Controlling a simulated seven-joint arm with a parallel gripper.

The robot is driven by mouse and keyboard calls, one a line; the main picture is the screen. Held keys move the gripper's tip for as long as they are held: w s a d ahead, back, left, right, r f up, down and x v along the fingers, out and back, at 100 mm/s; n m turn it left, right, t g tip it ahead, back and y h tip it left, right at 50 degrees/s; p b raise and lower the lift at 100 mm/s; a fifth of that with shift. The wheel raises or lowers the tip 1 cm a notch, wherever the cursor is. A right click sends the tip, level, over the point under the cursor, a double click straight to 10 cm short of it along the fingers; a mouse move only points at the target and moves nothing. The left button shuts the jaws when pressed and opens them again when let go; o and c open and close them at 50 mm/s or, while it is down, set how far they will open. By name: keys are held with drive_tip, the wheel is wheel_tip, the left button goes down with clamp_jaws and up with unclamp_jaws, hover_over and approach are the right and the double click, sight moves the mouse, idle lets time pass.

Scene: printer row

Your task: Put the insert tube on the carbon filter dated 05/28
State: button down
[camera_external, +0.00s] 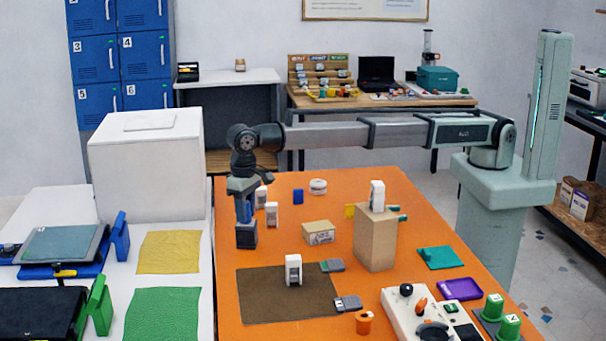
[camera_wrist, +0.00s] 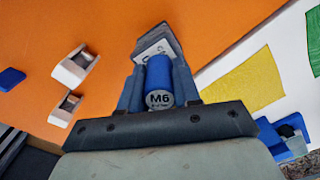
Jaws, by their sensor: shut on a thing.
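My gripper (camera_external: 246,212) points down at the far left edge of the orange table. In the wrist view its blue fingers are shut on a blue cylinder with a grey end marked M6 (camera_wrist: 159,85), which may be the insert tube. A dark grey block (camera_external: 246,236) is directly under the fingers. In the wrist view a grey block with a white label (camera_wrist: 155,45) shows just beyond the cylinder, and it may be the same block. Its label is mostly hidden and I cannot read a date. I cannot tell whether cylinder and block touch.
White brackets (camera_external: 271,214) stand right of my gripper, and one more (camera_external: 293,268) stands on the brown mat (camera_external: 270,305). A labelled tan box (camera_external: 319,233) and tall cardboard block (camera_external: 375,240) are farther right. Grey labelled pieces (camera_external: 348,303) lie by the mat. White table (camera_external: 175,220) adjoins at left.

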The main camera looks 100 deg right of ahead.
drive_tip(key=shift+f, duration=0.1)
drive_tip(key=c, duration=0.8)
unclamp_jaws()
wheel_tip(320, 180, up, 12)
drive_tip(key=shift+r, duration=0.1)
